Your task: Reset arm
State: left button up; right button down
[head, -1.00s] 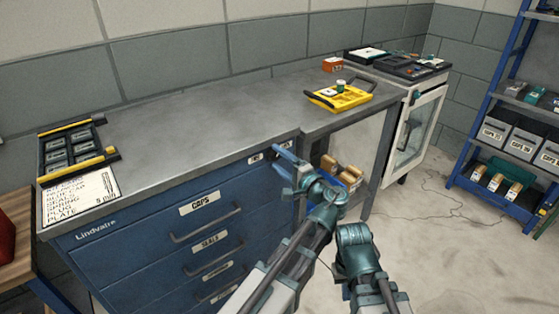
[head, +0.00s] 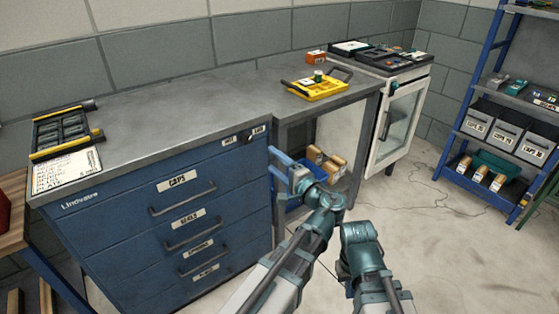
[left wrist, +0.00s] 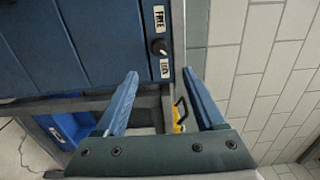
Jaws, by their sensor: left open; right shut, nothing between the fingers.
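My left gripper (head: 286,163) is in front of the gap just right of the blue drawer cabinet (head: 125,228). It is open and empty. In the left wrist view its two blue fingers (left wrist: 160,103) stand wide apart, below the cabinet's black knob (left wrist: 158,47), which sits between the labels FREE and LOCK. Neither finger visibly holds anything. My right arm shows at the lower right in the head view, bent at a teal joint; its fingertips are not seen.
The grey worktop (head: 190,105) holds a black and yellow rack (head: 62,133), a white list (head: 66,171) and a yellow tray (head: 318,88). A glass-door cabinet (head: 398,120) stands right of it. A blue shelf rack (head: 467,150) is at the right. Bare floor lies between.

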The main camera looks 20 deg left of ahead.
pick_arm(q)
jog(key=shift+s+d, duration=0.3)
jog(key=shift+d, duration=0.05)
pick_arm(e)
jog(key=shift+s+d, duration=0.2)
jog(key=shift+d, duration=0.2)
pick_arm(q)
jog(key=shift+f, duration=0.1)
jog(key=s+a+f+n+g+h, duration=0.2)
jog(key=s+f+g+h, duration=0.1)
jog(key=f, duration=0.4)
jog(key=s+a+f+n+g+h, duration=0.2)
jog(key=s+a+f+g, duration=0.15)
jog(key=f, duration=0.35)
jog(key=s+d+f+n+g+h, duration=0.4)
jog(key=s+d+f+h, duration=0.4)
jog(key=d+h, duration=0.15)
jog(key=s+d+r+m+p, duration=0.1)
jog(key=d+r+p, duration=0.2)
jog(key=r+p, duration=0.5)
jog(key=s+d+r+m+y+p, duration=0.1)
jog(key=s+d+r+p, duration=0.1)
jog(key=r+p, duration=0.7)
jog(key=s+d+r+m+p, duration=0.2)
jog(key=d+r+p, duration=0.3)
jog(key=r+p, duration=0.4)
jog(key=shift+s, duration=0.25)
pick_arm(e)
notch_tip(320, 180, up, 26)
